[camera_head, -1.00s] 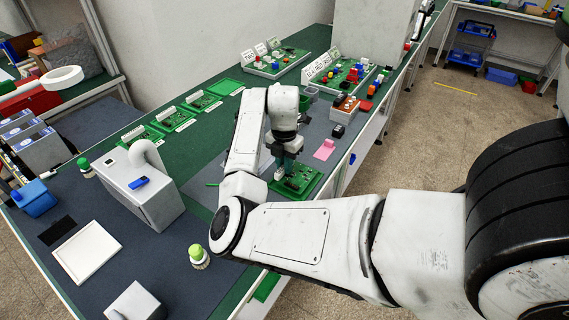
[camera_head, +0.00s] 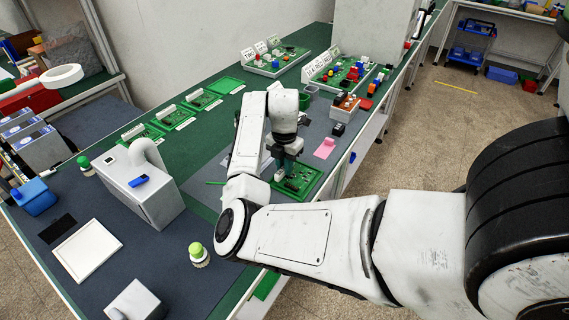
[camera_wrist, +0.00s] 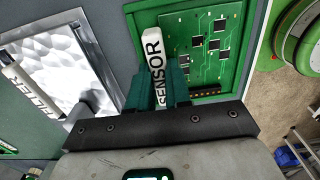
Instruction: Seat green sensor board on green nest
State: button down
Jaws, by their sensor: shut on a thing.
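The green sensor board (camera_wrist: 205,45) carries dark chips and a white grip bar marked SENSOR (camera_wrist: 154,62). My gripper (camera_wrist: 158,92) is shut on that bar, with a teal finger on each side. The board lies within the outline of a green rimmed nest (camera_wrist: 247,45); I cannot tell whether it is fully down in it. In the head view, the board (camera_head: 298,178) is at the bench's right side below my gripper (camera_head: 284,166), which partly covers it.
A shiny metal plate (camera_wrist: 62,62) lies left of the nest, near a white bar with lettering (camera_wrist: 30,90). A pink piece (camera_head: 325,148) and an orange-and-white block (camera_head: 345,106) lie beyond the nest. Several green boards (camera_head: 172,117) and an empty green tray (camera_head: 228,86) line the back.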

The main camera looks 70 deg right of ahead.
jog(key=shift+f, duration=0.25)
jog(key=c, duration=1)
grip_release()
jog(key=shift+f, duration=0.1)
